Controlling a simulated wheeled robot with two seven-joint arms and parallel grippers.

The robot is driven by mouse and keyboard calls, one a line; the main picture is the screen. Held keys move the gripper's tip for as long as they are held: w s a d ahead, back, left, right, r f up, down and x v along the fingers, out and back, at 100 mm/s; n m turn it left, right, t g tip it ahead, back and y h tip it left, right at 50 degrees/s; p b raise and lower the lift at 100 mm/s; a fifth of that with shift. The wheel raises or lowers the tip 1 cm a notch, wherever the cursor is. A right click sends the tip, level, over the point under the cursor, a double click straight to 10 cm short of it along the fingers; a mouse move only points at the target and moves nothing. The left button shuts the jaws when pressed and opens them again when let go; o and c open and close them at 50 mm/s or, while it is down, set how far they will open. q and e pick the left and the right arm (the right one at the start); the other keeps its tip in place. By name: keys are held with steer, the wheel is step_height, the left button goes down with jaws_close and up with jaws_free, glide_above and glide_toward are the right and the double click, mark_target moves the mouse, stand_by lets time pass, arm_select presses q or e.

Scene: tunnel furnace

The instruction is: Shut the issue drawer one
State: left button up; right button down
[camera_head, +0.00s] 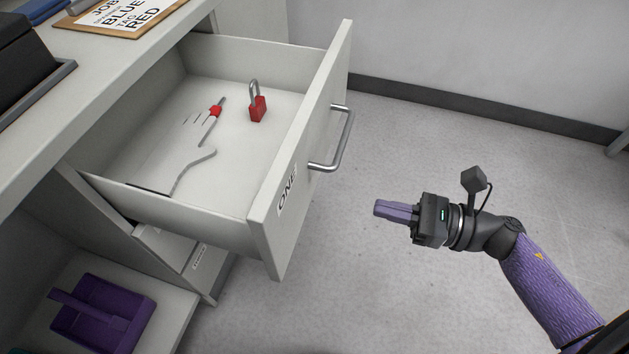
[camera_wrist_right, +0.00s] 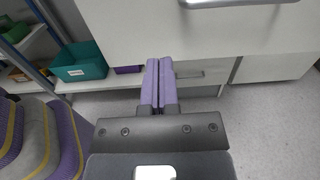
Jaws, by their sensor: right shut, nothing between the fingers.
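The drawer labelled ONE (camera_head: 262,231) is pulled well out of the white cabinet. Its front has a silver bar handle (camera_head: 343,146), which also shows at the top of the right wrist view (camera_wrist_right: 240,2). Inside lie a red padlock (camera_head: 258,107), a small red-banded tool (camera_head: 212,118) and a thin grey hooked shape. My right gripper (camera_head: 380,208) is shut and empty, in front of the drawer front and to the right of it, apart from the handle. In the right wrist view its two purple fingers (camera_wrist_right: 158,84) are together, pointing at the cabinet. My left gripper is not in view.
The counter (camera_head: 100,73) above holds a clipboard (camera_head: 123,14) and a dark box. A purple bin (camera_head: 133,325) sits on the lower shelf. A teal bin (camera_wrist_right: 80,66) shows in the wrist view. The floor right of the drawer is clear.

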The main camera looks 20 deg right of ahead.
mark_target(303, 189)
steer(key=b+x, duration=0.1)
steer(key=x, duration=0.9)
steer(key=shift+b, duration=0.35)
steer(key=shift+w+a, duration=0.3)
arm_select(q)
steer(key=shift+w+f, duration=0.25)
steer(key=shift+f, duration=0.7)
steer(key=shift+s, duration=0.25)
arm_select(e)
steer(key=shift+a, duration=0.1)
